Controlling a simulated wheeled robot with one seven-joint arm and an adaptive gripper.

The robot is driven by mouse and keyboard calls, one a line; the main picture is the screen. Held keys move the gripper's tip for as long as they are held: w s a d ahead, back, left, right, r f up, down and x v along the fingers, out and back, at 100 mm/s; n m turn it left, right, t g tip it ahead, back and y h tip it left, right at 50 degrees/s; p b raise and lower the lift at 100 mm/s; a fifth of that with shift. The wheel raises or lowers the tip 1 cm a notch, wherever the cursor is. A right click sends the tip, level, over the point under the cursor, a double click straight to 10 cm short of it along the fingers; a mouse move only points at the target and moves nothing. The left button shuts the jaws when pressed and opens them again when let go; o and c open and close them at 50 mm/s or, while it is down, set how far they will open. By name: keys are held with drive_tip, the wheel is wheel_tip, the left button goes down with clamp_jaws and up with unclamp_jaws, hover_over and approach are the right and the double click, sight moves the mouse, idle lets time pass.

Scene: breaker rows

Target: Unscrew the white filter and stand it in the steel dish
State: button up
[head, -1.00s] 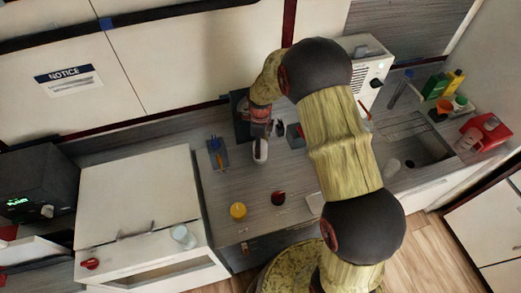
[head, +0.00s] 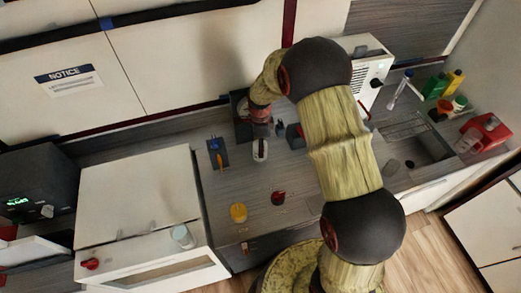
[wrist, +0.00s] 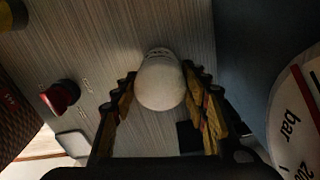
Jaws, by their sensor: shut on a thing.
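The white filter (wrist: 160,82) is a pale rounded cylinder between the two toothed fingers of my gripper (wrist: 162,95) in the wrist view. The fingers are shut on its sides, and its rounded end faces the camera. In the head view the filter (head: 260,150) shows just below my gripper (head: 259,132), near the back of the grey counter. Its far end is too dim to tell whether it is attached to anything. I cannot make out the steel dish with certainty in either view.
A round gauge marked "bar" (wrist: 295,118) is close on the right in the wrist view. A red knob (wrist: 62,96) sits on the counter to the left. In the head view a yellow item (head: 238,212) stands near the front edge, and a sink (head: 425,150) lies at right.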

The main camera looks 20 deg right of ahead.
drive_tip(key=shift+n, duration=0.5)
drive_tip(key=shift+r, duration=0.2)
drive_tip(key=shift+r+p, duration=1.45)
drive_tip(key=shift+r, duration=0.9)
